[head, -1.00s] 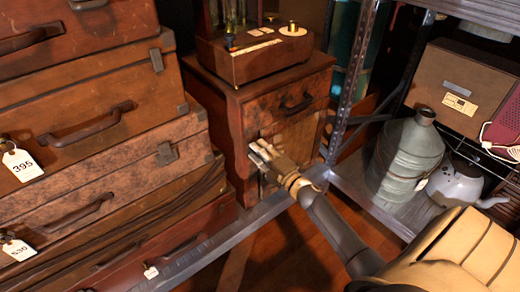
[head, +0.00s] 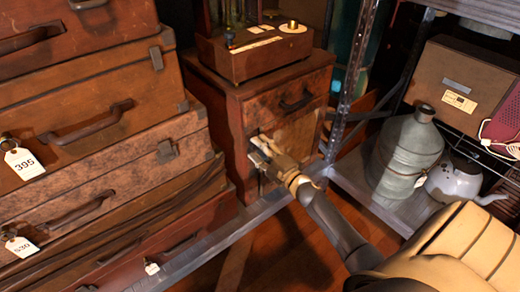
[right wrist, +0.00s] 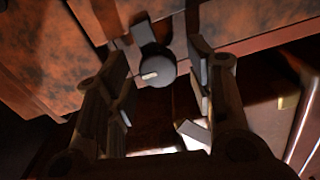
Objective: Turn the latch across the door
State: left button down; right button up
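A small wooden cabinet (head: 232,135) stands at the back, with a drawer (head: 305,90) above its door (head: 302,133). My right gripper (head: 262,149) is at the left part of the door front and hides the latch in the head view. In the right wrist view the latch (right wrist: 157,70) is a dark round piece with a dark tab above it and a small pale mark. My right gripper (right wrist: 165,88) is open there, one finger on each side of the latch, with gaps visible between. My left gripper is in neither view.
Stacked brown suitcases (head: 95,130) fill the left side. A metal shelf frame (head: 350,80) stands close to the right of the cabinet, with a metal jug (head: 405,155) and a kettle (head: 455,182) on its shelf. A wooden instrument (head: 250,60) sits on the cabinet.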

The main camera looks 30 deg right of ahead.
jog(key=shift+s, duration=0.1)
jog(key=s, duration=1.1)
jog(key=shift+s+d+f, duration=0.15)
jog(key=shift+s+d, duration=0.25)
jog(key=shift+d, duration=0.05)
jog(key=shift+f, duration=0.1)
dwell(0.3)
